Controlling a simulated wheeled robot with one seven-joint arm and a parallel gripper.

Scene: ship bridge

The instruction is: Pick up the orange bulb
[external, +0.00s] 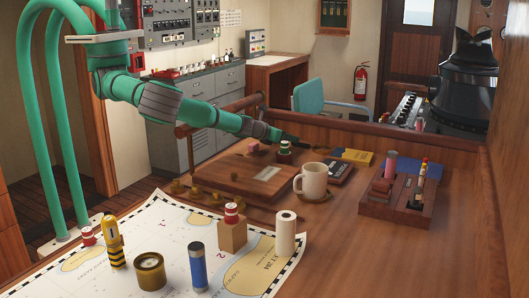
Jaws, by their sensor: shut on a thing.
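My arm reaches from the left across the wooden desk, and my gripper (291,139) is at its far part, behind the white mug. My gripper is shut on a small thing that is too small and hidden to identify. A small green-and-white piece (284,148) shows right at the fingertips; I cannot tell whether it is the thing held. No clearly orange bulb shows. Red-and-white pieces stand on a wooden block (231,213) and at the chart's left (88,236).
A wooden holder (397,205) is at right. The chart (150,225) carries a yellow-black torch, brass tin, blue cylinder and white roll.

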